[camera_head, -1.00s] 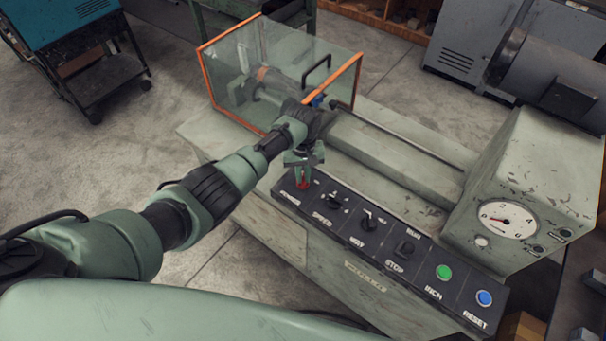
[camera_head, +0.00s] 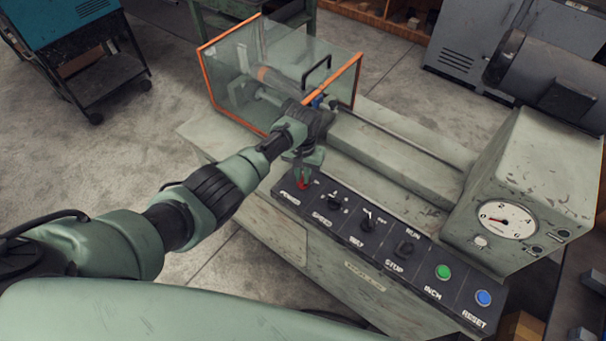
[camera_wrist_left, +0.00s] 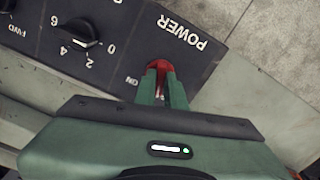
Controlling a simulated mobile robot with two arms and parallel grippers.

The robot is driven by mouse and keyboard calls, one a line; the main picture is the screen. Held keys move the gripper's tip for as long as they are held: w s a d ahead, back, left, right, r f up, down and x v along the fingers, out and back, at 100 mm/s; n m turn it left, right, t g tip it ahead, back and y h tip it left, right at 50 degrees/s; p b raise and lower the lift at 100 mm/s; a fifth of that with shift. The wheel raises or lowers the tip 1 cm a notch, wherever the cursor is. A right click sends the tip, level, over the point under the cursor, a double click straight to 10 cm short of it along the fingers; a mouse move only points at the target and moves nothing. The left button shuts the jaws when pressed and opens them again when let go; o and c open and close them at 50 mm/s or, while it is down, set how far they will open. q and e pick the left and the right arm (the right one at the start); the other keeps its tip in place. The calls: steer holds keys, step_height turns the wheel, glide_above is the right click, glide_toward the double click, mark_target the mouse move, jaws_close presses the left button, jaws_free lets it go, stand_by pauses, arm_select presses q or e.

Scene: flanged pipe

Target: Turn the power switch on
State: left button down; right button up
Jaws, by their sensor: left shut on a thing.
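The red power switch (camera_head: 303,185) is at the left end of the machine's dark control panel (camera_head: 385,245), by the POWER label. My left gripper (camera_head: 304,177) comes down onto it from above. In the left wrist view, the green fingers of my left gripper (camera_wrist_left: 162,84) are closed around the red switch (camera_wrist_left: 160,64), next to the ON mark. The fingers partly hide the switch, so I cannot tell its position. My right gripper is not in view.
Other controls sit along the panel: a speed knob (camera_head: 335,201), a run knob (camera_head: 404,248), a green inch button (camera_head: 443,272) and a blue reset button (camera_head: 484,297). A clear guard with an orange frame (camera_head: 205,75) stands behind my left wrist.

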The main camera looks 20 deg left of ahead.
arm_select(q)
steer(key=m, duration=0.6)
steer(key=shift+w+m, duration=0.1)
steer(key=shift+m, duration=0.2)
steer(key=m, duration=0.6)
steer(key=shift+r, duration=0.1)
stand_by(0.3)
steer(key=c, duration=1.5)
jaws_free()
steer(key=shift+r+b, duration=0.55)
steer(key=shift+r, duration=3.3)
